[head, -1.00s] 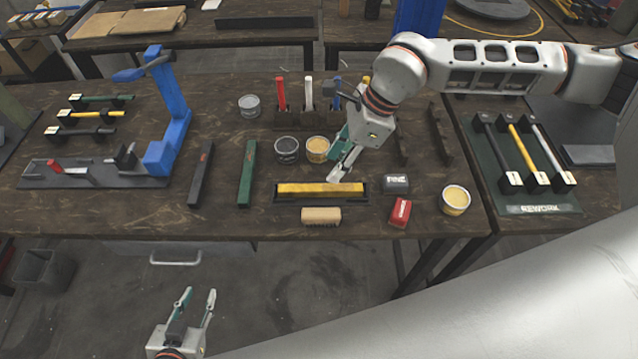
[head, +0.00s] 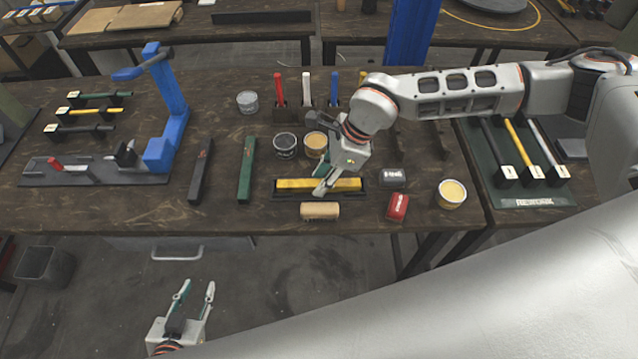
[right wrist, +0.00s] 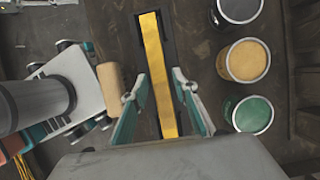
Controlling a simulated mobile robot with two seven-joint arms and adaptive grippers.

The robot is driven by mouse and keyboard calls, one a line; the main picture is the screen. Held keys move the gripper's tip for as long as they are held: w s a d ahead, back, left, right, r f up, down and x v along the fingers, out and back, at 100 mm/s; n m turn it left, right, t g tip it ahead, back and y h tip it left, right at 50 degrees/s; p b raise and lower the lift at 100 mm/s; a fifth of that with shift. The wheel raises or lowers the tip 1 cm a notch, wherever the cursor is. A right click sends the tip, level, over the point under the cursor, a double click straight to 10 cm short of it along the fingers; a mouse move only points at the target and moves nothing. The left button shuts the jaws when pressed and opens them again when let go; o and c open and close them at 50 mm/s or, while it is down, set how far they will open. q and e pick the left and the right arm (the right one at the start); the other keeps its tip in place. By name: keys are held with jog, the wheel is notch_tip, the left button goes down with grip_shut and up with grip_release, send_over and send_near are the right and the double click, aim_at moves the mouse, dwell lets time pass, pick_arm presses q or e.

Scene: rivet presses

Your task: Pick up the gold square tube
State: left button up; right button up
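The gold square tube (head: 298,184) lies in a dark tray (head: 279,196) near the front edge of the table. In the right wrist view the gold square tube (right wrist: 156,70) runs lengthwise between the open fingers of my right gripper (right wrist: 160,98). In the head view my right gripper (head: 323,185) is above the tube, pointing down, and hides part of it. I cannot tell whether the fingers reach down beside the tube; they look apart from it. My left gripper (head: 195,290) is open and empty, in front of the table over the floor.
A tan block (head: 320,211) lies just in front of the tray. Behind it stand a grey tin (head: 285,146) and a yellow tin (head: 316,141). A dark block (head: 392,177), a red block (head: 398,207) and another yellow tin (head: 452,194) stand right. A green tube (head: 246,170) lies left.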

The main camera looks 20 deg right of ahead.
grip_shut()
jog(key=shift+r, duration=0.15)
notch_tip(320, 180, up, 20)
jog(key=b, duration=0.1)
jog(key=shift+b, duration=0.4)
